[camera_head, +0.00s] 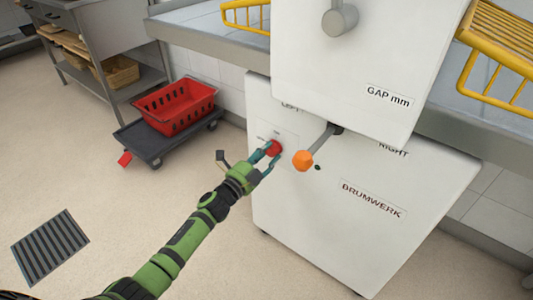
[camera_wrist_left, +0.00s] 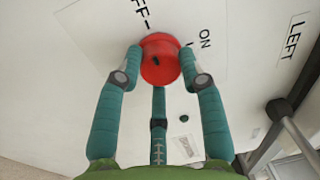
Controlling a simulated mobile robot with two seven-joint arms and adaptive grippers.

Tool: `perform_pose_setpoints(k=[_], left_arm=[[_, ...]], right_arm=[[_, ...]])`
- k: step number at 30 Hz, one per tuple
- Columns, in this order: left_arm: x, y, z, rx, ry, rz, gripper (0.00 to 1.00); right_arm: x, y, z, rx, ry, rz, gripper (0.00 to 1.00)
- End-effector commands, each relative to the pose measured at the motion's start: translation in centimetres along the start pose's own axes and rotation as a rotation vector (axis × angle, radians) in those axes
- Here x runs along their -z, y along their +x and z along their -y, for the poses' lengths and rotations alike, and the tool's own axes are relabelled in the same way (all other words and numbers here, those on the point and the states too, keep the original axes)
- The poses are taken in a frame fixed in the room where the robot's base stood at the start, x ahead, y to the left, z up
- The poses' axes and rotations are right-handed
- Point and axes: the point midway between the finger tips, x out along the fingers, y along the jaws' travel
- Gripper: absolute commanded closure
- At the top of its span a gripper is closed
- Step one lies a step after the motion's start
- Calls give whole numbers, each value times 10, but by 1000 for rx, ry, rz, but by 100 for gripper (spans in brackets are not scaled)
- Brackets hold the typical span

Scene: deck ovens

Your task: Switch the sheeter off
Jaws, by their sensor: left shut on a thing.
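My right gripper is not in view.
A lever with an orange ball (camera_head: 303,160) sticks out just right of the knob. A grey handle (camera_head: 340,19) is above. Yellow guards (camera_head: 497,50) flank the machine. A red basket (camera_head: 173,105) stands on a dark dolly (camera_head: 150,143) at left. The floor in front is mostly clear.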

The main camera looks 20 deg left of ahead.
Motion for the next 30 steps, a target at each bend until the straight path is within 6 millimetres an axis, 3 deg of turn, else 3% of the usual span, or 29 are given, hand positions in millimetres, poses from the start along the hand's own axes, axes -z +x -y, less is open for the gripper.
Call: perform_pose_setpoints(k=[14,15,17,30], left_arm=[[2,1,1,3,-21,-2,94],[2,1,1,3,-21,-2,57],[2,1,1,3,-20,-2,37],[0,-8,-1,-1,-17,1,37]], right_arm=[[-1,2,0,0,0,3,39],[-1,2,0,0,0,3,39],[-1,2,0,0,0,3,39],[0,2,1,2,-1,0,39]])
